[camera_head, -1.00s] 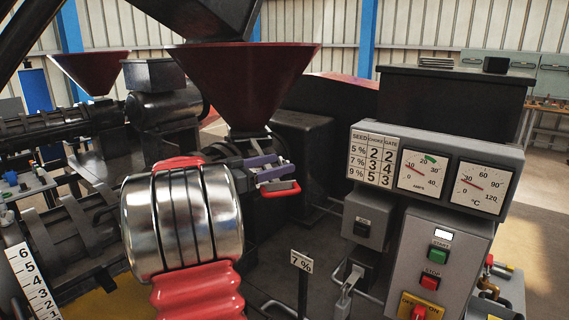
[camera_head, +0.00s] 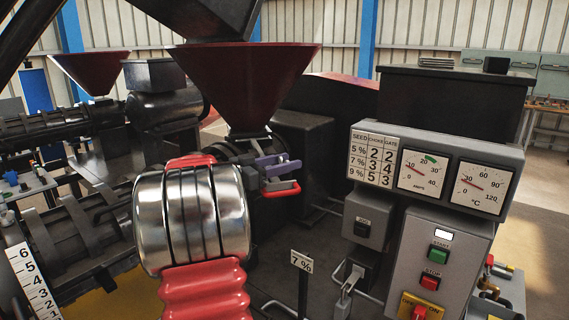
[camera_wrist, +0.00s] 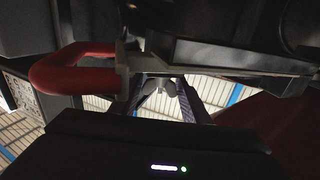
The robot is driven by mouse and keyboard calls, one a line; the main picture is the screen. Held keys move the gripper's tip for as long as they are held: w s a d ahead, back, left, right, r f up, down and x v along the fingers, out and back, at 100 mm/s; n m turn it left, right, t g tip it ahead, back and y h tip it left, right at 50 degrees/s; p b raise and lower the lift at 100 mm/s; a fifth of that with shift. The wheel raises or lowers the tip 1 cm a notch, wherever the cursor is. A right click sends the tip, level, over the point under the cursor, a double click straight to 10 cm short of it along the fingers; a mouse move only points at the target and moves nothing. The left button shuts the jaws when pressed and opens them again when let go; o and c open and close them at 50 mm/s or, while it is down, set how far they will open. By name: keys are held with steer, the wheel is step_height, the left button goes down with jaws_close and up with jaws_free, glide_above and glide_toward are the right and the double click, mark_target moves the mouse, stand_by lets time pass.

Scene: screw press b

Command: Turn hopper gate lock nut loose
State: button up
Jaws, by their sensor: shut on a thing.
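The dark red hopper (camera_head: 243,80) stands behind my arm in the head view. Below its neck is the gate's red handle (camera_head: 281,189), which shows as a red loop at left in the wrist view (camera_wrist: 68,68). My gripper (camera_head: 273,166), with purple fingers, is at the gate just above this handle. In the wrist view my gripper (camera_wrist: 164,86) has its two fingers on either side of a small grey lock nut (camera_wrist: 166,86) under the gate's dark metalwork, and is shut on it. The nut is hidden in the head view, and its thread is not clear.
A control box with gauges (camera_head: 437,180) and start and stop buttons stands at right. A 7 % sign (camera_head: 301,262) stands front centre. A second red hopper (camera_head: 91,70) and dark press barrels are at left. The gate metalwork is close around my fingers.

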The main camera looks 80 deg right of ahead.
steer(key=c, duration=0.3)
steer(key=shift+n+t+h, duration=0.4)
steer(key=shift+t, duration=0.1)
steer(key=shift+n+t+h, duration=0.85)
steer(key=shift+n+t, duration=0.45)
steer(key=shift+t, duration=0.5)
steer(key=shift+n+t+h, duration=0.85)
steer(key=shift+n+t, duration=0.45)
steer(key=shift+t, duration=0.5)
steer(key=shift+w+n+t, duration=0.1)
steer(key=shift+n+t, duration=0.3)
steer(key=shift+t, duration=0.2)
steer(key=shift+n+t, duration=1.7)
steer(key=shift+t, duration=1)
steer(key=shift+r+n+t+y, duration=0.1)
steer(key=shift+n+t+y, duration=0.7)
steer(key=shift+n+t, duration=1.5)
steer(key=shift+m+t, duration=0.4)
steer(key=o, duration=1)
